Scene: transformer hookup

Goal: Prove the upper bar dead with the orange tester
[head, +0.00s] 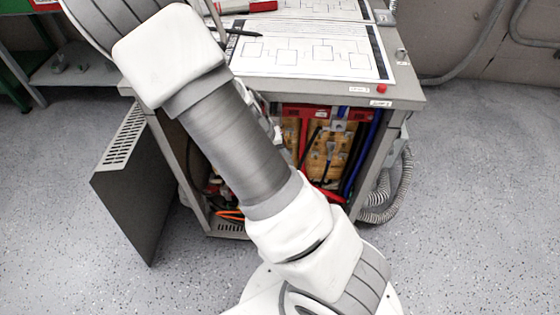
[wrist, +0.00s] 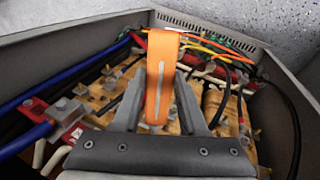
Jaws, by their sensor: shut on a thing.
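In the wrist view my gripper (wrist: 159,98) is shut on the orange tester (wrist: 162,62), a flat orange strip standing up between its fingers. The tester's far end lies over the wiring inside the cabinet. Its tip's contact with any metal cannot be made out. Metal terminals (wrist: 110,83) sit on a tan board below and beside the fingers. I cannot tell which metal part is the upper bar. In the head view my arm covers the gripper and the tester, and part of the open cabinet (head: 410,95).
A red block with a metal fitting (wrist: 68,113) and thick blue cables (wrist: 60,80) are left of the gripper. Dark cables (wrist: 215,100) are on the right. Grey cabinet walls (wrist: 292,105) close in the space. An open door panel (head: 125,190) stands at the left.

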